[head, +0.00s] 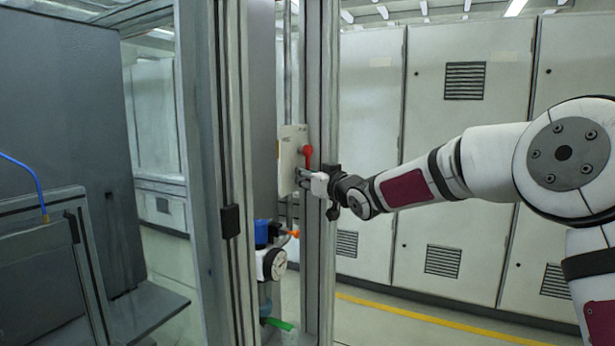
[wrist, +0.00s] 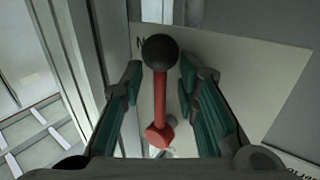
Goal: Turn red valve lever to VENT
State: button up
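The red valve lever (head: 308,155) is on a pale plate (head: 291,146) fixed to the grey machine frame. In the wrist view the lever (wrist: 160,95) shows a red shaft with a black ball knob, knob toward the top of the picture. My gripper (head: 302,178) is at the plate, close to the lever. In the wrist view my gripper (wrist: 160,82) has its two green-padded fingers apart, one on each side of the lever, with gaps visible on both sides. Only a letter like "N" shows on the plate (wrist: 235,75); the VENT mark cannot be made out.
Metal uprights (head: 322,80) stand right beside my gripper. Below the plate are a gauge (head: 274,263), a blue-topped unit (head: 262,233) and an orange part (head: 293,234). Grey cabinets (head: 465,150) line the back. The floor at right is clear, with a yellow line (head: 430,318).

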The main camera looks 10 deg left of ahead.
grip_shut()
